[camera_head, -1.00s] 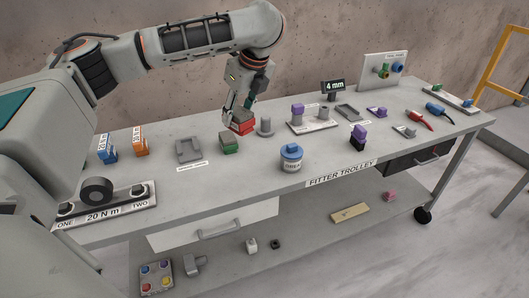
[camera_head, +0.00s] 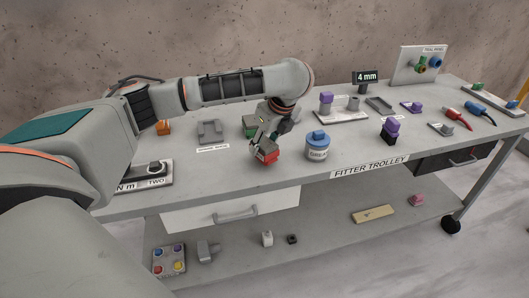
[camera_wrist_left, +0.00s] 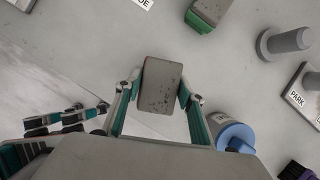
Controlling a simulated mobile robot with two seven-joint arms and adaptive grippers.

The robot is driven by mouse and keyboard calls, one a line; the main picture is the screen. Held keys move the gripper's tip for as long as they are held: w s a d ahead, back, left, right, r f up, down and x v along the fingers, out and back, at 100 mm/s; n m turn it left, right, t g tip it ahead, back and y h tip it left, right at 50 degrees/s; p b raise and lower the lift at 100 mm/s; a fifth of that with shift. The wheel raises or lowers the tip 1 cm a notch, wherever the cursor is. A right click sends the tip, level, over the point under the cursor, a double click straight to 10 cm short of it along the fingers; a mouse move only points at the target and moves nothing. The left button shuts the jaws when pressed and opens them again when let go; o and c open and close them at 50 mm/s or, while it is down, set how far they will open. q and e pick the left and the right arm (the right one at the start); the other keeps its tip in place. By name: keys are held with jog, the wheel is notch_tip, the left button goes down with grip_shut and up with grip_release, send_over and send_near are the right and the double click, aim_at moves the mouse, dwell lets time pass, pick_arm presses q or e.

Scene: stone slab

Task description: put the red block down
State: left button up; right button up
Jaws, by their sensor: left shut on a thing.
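The red block (camera_head: 267,155) has a dark grey top and red lower sides. My left gripper (camera_head: 264,146) is shut on it, near the trolley's front edge and left of the blue-lidded grease tin (camera_head: 317,146). In the left wrist view the block's grey top (camera_wrist_left: 160,86) sits between the two fingers, which touch its opposite sides. Its underside is hidden, so I cannot tell whether it touches the trolley top (camera_head: 215,172).
A green block (camera_head: 250,131) stands just behind the gripper; it also shows in the left wrist view (camera_wrist_left: 198,22). A grey cradle (camera_head: 210,132) lies to the left. Bare top lies left of the red block. The front edge is close.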

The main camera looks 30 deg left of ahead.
pick_arm(q)
notch_tip(320, 180, down, 3)
jog(key=shift+r+b, duration=0.2)
jog(key=shift+b, duration=0.15)
jog(key=shift+r, duration=0.2)
jog(key=shift+f, duration=0.1)
jog(key=o, duration=1.3)
jog(key=shift+f, duration=0.1)
